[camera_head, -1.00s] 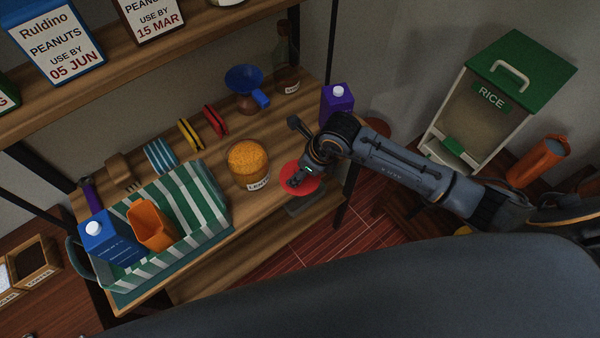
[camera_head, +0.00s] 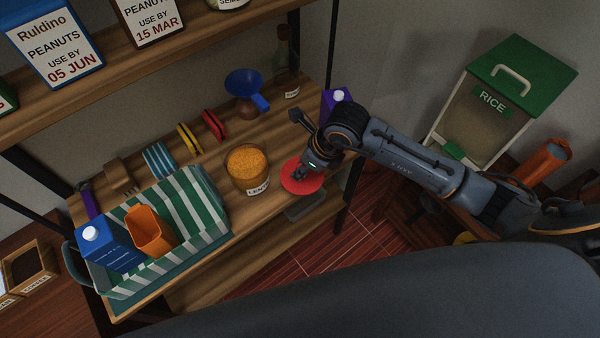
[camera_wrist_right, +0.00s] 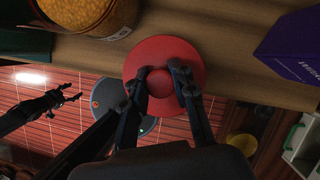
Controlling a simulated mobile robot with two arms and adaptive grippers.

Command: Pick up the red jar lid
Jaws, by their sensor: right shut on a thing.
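The red jar lid (camera_head: 302,178) is a round disc at the front right of the wooden shelf, right of the lentil jar. In the right wrist view the lid (camera_wrist_right: 160,52) has a round knob at its centre. My right gripper (camera_head: 304,172) is over the lid, and its two fingers (camera_wrist_right: 160,78) are shut on the knob from both sides. Whether the lid touches the shelf cannot be told. My left gripper (camera_wrist_right: 70,93) shows at the left of the right wrist view, its fingers apart and empty; it is outside the head view.
The open jar of orange lentils (camera_head: 247,168) stands close left of the lid. A purple carton (camera_head: 336,101) stands behind my right arm. A striped basket (camera_head: 207,200) holds a blue carton and an orange cup. The shelf's front edge drops to a red floor.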

